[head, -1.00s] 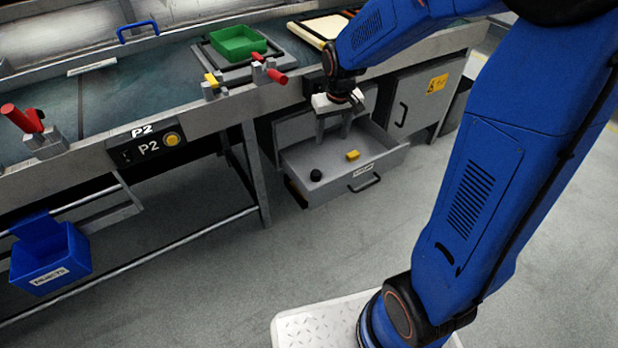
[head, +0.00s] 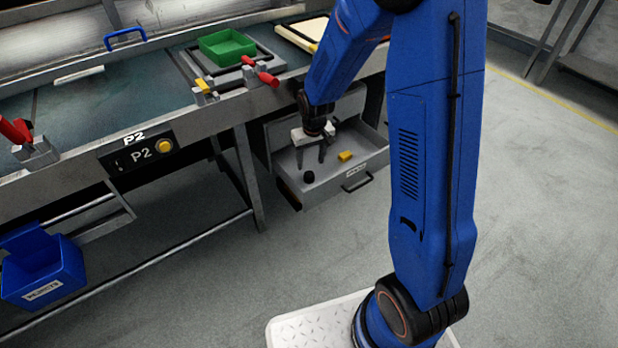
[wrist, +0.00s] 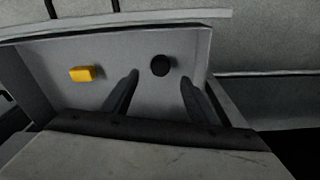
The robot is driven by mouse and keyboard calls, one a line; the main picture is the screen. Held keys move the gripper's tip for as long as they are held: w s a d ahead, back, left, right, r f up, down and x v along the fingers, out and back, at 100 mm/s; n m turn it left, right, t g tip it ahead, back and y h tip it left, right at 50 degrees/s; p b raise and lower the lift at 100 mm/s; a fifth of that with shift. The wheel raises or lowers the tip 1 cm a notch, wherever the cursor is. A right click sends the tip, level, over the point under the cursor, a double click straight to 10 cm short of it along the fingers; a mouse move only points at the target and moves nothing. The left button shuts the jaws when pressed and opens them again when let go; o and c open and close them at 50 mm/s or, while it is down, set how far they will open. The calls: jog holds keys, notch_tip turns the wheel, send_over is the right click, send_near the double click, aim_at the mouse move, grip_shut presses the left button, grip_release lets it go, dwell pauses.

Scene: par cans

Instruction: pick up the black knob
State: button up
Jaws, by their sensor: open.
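The black knob (head: 308,177) lies on the floor of the open grey drawer (head: 345,190), towards its left side. It also shows in the wrist view (wrist: 160,65), ahead of and between my fingertips. My gripper (head: 311,166) is open and empty, pointing down over the drawer, close to the knob. In the wrist view my two fingers (wrist: 161,78) are spread apart, and the knob appears just beyond them, a little nearer the right finger. I cannot tell the exact height of the fingertips above the drawer floor.
A yellow block (head: 345,156) lies in the same drawer, right of the knob. The drawer walls surround both. The workbench above holds a green tray (head: 228,47) and red-handled clamps (head: 262,74). A blue bin (head: 43,270) hangs at the left. The floor in front is clear.

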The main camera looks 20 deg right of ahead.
aim_at(309, 174)
jog(key=shift+w+a+f, duration=0.1)
jog(key=shift+w+f, duration=0.05)
jog(key=shift+f, duration=1.1)
jog(key=shift+w+d+f, duration=0.1)
jog(key=shift+w+f, duration=0.05)
jog(key=shift+f, duration=1.05)
jog(key=shift+w+a+f, duration=0.1)
jog(key=shift+w+f, duration=0.05)
jog(key=shift+f, duration=1.1)
jog(key=c, duration=1.1)
